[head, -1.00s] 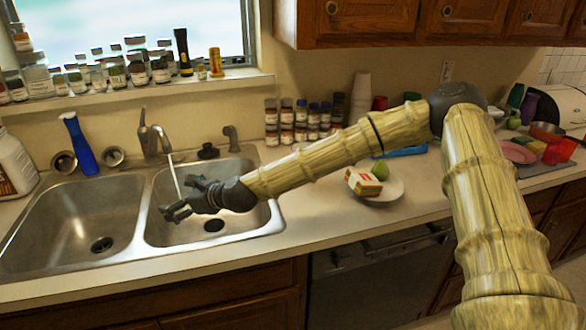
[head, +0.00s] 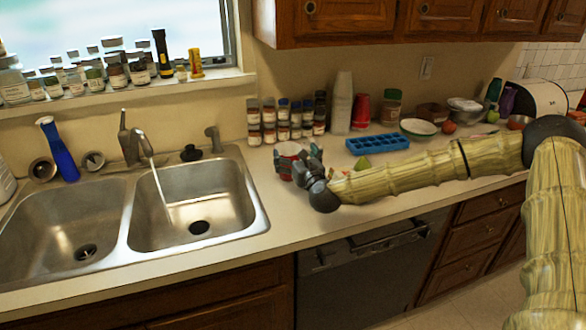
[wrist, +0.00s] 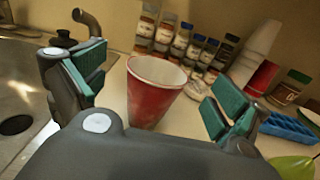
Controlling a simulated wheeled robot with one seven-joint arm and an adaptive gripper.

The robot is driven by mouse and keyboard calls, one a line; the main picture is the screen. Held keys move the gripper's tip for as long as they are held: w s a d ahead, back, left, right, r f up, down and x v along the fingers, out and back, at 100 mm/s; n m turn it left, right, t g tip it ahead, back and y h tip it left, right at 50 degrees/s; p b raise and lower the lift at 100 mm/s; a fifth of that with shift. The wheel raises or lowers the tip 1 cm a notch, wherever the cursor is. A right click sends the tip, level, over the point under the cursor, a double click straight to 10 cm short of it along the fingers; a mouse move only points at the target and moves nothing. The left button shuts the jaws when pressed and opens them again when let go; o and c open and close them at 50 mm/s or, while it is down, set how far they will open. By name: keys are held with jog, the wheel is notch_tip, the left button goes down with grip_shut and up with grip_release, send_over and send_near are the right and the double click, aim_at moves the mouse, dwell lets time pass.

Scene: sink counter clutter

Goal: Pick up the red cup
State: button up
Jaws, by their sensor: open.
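A red cup with a white inside stands upright on the counter in the wrist view (wrist: 154,104), between the two finger pads of my gripper (wrist: 157,86). The pads stand apart, with a gap visible on each side of the cup. In the head view the red cup (head: 284,170) is right of the sink, partly hidden by my gripper (head: 308,167).
Spice jars (head: 285,121) stand in rows behind the cup by the wall. A blue ice tray (head: 377,143) and a green pear (head: 363,163) are to the right. The sink (head: 190,209) with running water is at the left.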

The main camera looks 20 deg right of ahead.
notch_tip(320, 180, down, 8)
jog(key=shift+s+d+r+p, duration=0.1)
jog(key=shift+s+r+p, duration=0.1)
jog(key=shift+p, duration=0.85)
jog(key=shift+w+f, duration=0.2)
jog(key=shift+w, duration=0.1)
jog(key=shift+w+p, duration=0.45)
jog(key=shift+w, duration=0.4)
jog(key=shift+w+p, duration=0.95)
jog(key=shift+w, duration=1.7)
jog(key=shift+f, duration=0.1)
jog(key=c, duration=0.8)
